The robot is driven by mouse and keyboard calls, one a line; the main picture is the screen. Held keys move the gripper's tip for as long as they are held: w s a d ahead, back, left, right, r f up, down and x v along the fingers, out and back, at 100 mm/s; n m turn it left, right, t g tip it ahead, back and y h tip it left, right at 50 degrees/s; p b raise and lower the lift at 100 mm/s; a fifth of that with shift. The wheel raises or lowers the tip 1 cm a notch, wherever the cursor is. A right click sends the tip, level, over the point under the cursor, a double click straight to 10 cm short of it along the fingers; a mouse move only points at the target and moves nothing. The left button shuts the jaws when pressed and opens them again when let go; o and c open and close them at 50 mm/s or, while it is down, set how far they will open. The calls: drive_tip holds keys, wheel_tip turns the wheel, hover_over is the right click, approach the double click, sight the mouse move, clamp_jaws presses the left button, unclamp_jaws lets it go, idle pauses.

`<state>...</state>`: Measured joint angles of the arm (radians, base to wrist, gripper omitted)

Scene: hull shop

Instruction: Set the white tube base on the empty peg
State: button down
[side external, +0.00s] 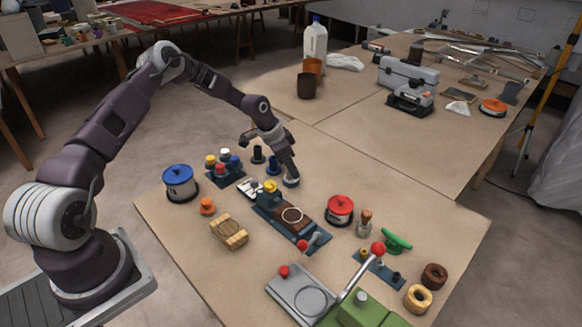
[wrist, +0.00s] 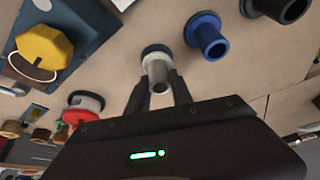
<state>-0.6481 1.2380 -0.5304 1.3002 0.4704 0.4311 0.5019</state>
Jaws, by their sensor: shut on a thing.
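The white tube base (wrist: 157,70) is a pale grey tube on a round flange, its open end facing the wrist camera. My gripper (wrist: 158,90) has one finger on each side of the tube and is shut on it. In the side external view, my gripper (side external: 290,174) points down at the pale flange (side external: 291,183), which is at or close to the tabletop. My fingers hide much of the tube there. A dark blue rack (side external: 226,180) to the left carries several coloured pieces. I cannot make out an empty peg clearly.
A blue tube base (wrist: 207,37) and a black tube base (wrist: 285,7) stand beside the white one. A fixture with a yellow knob (wrist: 43,45) is close by. A red tin (side external: 339,210) and a blue tin (side external: 180,183) stand on the same table (side external: 170,235).

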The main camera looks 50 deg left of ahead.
drive_tip(key=shift+f, duration=0.55)
drive_tip(key=c, duration=1.4)
unclamp_jaws()
drive_tip(key=v, duration=1.1)
